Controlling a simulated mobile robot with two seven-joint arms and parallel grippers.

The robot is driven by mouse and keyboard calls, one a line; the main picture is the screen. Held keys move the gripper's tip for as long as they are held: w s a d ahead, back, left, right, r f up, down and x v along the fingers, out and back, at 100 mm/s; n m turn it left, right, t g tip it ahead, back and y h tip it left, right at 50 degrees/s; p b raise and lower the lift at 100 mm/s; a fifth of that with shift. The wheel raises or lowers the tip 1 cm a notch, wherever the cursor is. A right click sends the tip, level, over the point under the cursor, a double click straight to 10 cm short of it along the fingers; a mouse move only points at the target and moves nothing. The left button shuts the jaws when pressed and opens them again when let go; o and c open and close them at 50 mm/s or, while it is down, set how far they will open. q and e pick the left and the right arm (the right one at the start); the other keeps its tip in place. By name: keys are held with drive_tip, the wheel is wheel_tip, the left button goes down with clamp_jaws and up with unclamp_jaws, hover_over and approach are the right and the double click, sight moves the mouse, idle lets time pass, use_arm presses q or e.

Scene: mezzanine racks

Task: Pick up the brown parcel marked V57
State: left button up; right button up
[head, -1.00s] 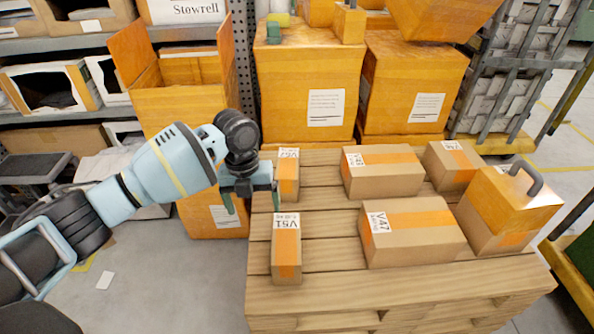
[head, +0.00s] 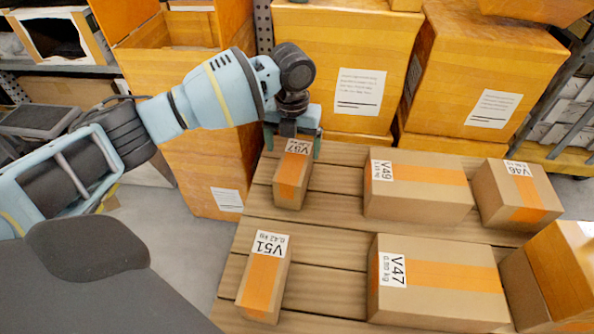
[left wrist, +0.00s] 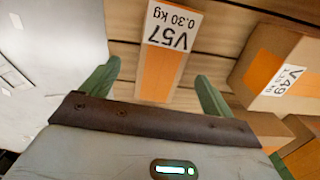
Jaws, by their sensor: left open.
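The brown parcel marked V57 (head: 291,178) is a narrow box with an orange band, lying on the wooden pallet (head: 330,210) at its far left. My left gripper (head: 293,146) is open at the far end of this parcel, its green fingers to either side of the labelled end. In the left wrist view the V57 parcel (left wrist: 165,65) shows between the two spread fingers (left wrist: 157,85), its label reading 0.30 kg. I cannot tell whether the fingers touch it. My right gripper is not in view.
Parcels V51 (head: 264,279), V49 (head: 417,187), V46 (head: 517,194) and V47 (head: 438,282) share the pallet. A larger orange-brown box (head: 565,265) stands at its right. Big orange crates (head: 330,60) stand behind it. Bare slats separate V57 from V49.

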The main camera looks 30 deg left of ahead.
sight(294, 160)
use_arm(q)
wheel_tip(294, 160, down, 2)
drive_tip(key=shift+f+b, duration=0.1)
drive_tip(key=shift+b, duration=0.2)
drive_tip(key=shift+f, duration=0.25)
drive_tip(key=f+b, duration=0.1)
drive_tip(key=f, duration=0.1)
drive_tip(key=f+b, duration=0.1)
drive_tip(key=f, duration=0.2)
drive_tip(key=shift+d+b, duration=0.2)
drive_tip(key=shift+b, duration=0.2)
drive_tip(key=shift+r, duration=0.2)
drive_tip(key=shift+c, duration=0.7)
drive_tip(key=c, duration=1.1)
